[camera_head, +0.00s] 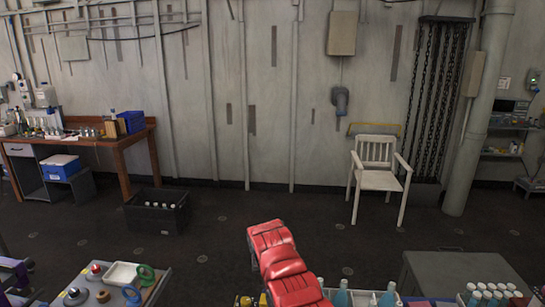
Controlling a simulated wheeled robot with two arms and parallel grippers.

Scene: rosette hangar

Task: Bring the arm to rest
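No gripper of mine can be made out in the head view. A red, glossy, segmented shape (280,262) rises from the bottom edge at the centre. I cannot tell whether it is part of an arm or a separate object. Its lower end is cut off by the frame. Dark and purple parts (14,278) show at the lower left edge, too cut off to identify.
A low table (75,280) at lower left holds a white tray (122,274) and tape rolls. A grey cabinet (455,270) and several bottles (388,297) are at lower right. A black crate (157,212), a white chair (378,180) and a wooden desk (120,148) stand beyond. Floor between is clear.

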